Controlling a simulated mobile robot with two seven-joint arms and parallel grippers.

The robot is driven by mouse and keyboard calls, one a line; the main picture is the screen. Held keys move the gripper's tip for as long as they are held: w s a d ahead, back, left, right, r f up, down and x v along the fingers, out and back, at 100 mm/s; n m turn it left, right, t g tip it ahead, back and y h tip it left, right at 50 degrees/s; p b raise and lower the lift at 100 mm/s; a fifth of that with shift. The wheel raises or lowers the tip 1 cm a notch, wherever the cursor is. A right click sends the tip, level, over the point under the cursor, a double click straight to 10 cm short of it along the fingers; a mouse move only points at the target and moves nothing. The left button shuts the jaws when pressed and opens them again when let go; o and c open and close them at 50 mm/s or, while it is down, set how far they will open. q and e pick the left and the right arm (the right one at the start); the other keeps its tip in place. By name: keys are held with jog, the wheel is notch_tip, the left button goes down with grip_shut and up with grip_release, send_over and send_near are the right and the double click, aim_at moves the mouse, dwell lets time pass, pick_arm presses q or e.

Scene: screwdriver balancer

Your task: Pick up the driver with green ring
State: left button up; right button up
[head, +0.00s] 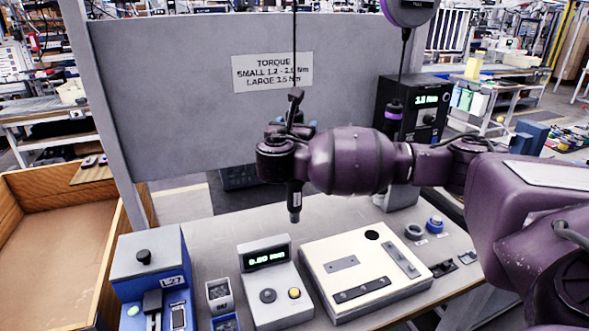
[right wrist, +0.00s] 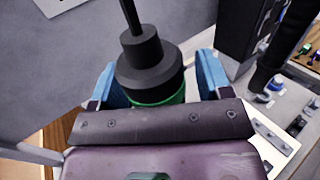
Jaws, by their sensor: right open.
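The driver with the green ring (right wrist: 150,60) hangs upright on its cable in the right wrist view, its green band partly hidden by my gripper's body. In the head view its dark top (head: 295,97) and lower tip (head: 295,205) show above and below my right wrist, which hides the middle. My right gripper (right wrist: 158,82) is open, with one blue finger on each side of the driver. I cannot tell whether a finger touches it. My left gripper is in neither view.
A second driver with a purple ring (head: 394,110) hangs to the right, before a black controller (head: 425,100). Below are a torque tester (head: 268,285), a white fixture (head: 340,250) and a blue box (head: 150,265). A grey panel (head: 190,110) stands behind. A wooden bin (head: 50,240) is at left.

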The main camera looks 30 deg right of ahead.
grip_shut()
dwell(0.4)
jog(key=shift+r, duration=0.1)
